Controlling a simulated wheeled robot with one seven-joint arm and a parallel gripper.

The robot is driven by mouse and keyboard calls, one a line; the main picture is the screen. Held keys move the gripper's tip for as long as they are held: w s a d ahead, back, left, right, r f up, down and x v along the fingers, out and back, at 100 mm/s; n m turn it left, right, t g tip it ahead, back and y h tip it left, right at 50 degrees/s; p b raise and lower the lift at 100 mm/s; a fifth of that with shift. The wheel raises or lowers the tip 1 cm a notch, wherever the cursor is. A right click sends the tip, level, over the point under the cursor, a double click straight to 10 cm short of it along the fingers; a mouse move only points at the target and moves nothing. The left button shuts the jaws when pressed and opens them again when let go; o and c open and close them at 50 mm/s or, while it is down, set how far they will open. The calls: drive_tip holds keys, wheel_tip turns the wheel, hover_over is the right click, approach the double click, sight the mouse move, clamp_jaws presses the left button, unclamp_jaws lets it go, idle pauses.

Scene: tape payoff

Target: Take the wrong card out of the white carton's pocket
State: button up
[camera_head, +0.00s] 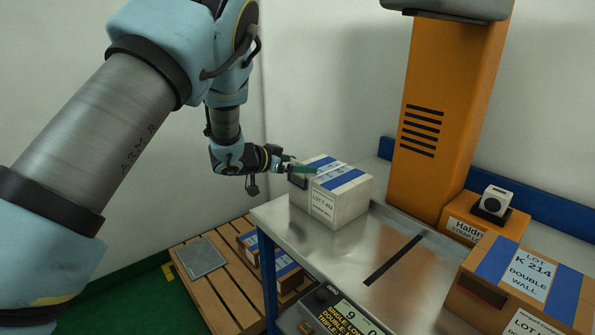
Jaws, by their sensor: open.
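The white carton (352,209) stands on the near left part of the metal table, with blue bands and a printed strip on top. A white card (322,206) with "LOT" lettering shows on its front face; the smaller print is too small to read. I cannot make out the pocket's edges or whether this card sits in it. A dark patch (298,181) shows at the carton's left end. My gripper (302,166), with dark green fingers, is at the carton's upper left edge, open. I cannot tell whether its fingers touch the carton. No card shows between them.
The metal table (395,290) has clear room around a black slot. A brown carton (483,292) stands at right, an orange column (440,110) behind. Below left, a wooden pallet (215,285) holds a grey plate and brown cartons. A display box (335,315) sits at the front.

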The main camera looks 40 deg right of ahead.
drive_tip(key=c, duration=1.2)
